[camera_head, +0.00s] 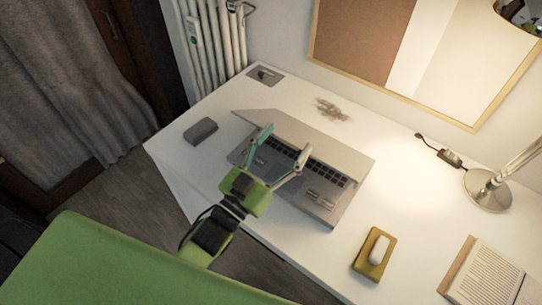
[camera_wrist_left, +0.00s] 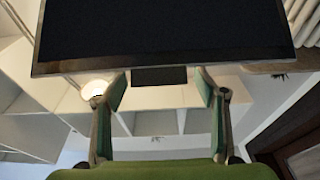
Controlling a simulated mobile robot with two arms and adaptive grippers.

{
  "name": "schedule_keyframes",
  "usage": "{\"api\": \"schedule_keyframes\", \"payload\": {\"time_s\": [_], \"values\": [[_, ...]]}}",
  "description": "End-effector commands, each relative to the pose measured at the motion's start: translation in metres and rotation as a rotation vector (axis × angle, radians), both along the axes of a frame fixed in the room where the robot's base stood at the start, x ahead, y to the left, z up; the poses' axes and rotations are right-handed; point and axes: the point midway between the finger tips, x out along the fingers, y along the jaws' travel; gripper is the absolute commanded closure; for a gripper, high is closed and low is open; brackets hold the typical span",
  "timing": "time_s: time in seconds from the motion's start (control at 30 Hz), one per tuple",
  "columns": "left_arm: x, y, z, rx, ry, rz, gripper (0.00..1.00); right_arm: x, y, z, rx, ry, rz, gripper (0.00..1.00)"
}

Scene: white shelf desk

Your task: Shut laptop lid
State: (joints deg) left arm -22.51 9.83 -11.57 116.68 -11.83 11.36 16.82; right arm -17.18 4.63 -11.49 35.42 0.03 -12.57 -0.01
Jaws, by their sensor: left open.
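The grey laptop (camera_head: 322,208) stands on the white desk in the middle of the head view. Its lid (camera_head: 340,147) is partly open, with its grey outer side showing above the keyboard, part of which is visible. My left gripper (camera_head: 286,142) is open and empty over the laptop, its fingertips overlapping the lid in the picture. I cannot tell whether they touch it. In the left wrist view the dark screen (camera_wrist_left: 160,30) fills the top, beyond the two spread fingers of my gripper (camera_wrist_left: 164,85). My right gripper is not in view.
The white desk (camera_head: 397,190) also bears a grey box (camera_head: 201,131) at left, a yellow holder (camera_head: 371,268) with a white object at front right, an open book (camera_head: 490,277) and a lamp (camera_head: 488,190) at right. A corkboard (camera_head: 360,40) hangs behind.

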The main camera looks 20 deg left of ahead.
Motion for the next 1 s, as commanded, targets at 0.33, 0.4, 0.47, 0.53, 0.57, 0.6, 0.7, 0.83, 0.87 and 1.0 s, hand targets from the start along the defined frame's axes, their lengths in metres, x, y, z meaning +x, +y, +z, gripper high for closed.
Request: {"api": "schedule_keyframes", "payload": {"time_s": [0.33, 0.4, 0.47, 0.53, 0.57, 0.6, 0.7, 0.83, 0.87, 1.0], "values": [[-0.063, 0.021, -0.018, 0.002, 0.009, 0.001, 0.35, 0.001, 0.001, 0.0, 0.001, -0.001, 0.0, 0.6], [-0.076, 0.025, -0.022, 0.003, 0.009, 0.001, 0.35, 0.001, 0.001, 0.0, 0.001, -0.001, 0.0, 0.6], [-0.084, 0.028, -0.024, 0.003, 0.007, 0.001, 0.35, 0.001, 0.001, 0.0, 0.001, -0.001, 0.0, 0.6], [-0.092, 0.031, -0.026, 0.003, 0.007, 0.001, 0.35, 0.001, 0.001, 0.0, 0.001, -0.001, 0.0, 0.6], [-0.095, 0.032, -0.027, 0.003, 0.007, 0.001, 0.35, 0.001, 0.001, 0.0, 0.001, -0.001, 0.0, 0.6], [-0.098, 0.032, -0.027, 0.003, 0.006, 0.001, 0.35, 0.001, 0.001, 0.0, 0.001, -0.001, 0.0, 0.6], [-0.103, 0.034, -0.028, 0.002, 0.006, 0.001, 0.35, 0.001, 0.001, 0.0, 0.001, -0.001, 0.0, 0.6], [-0.104, 0.035, -0.028, 0.002, 0.005, 0.001, 0.35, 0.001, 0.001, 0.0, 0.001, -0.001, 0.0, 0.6], [-0.104, 0.035, -0.028, 0.002, 0.005, 0.001, 0.35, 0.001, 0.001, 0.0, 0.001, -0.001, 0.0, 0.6], [-0.103, 0.034, -0.028, 0.002, 0.005, 0.001, 0.35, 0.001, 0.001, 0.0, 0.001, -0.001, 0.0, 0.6]]}}
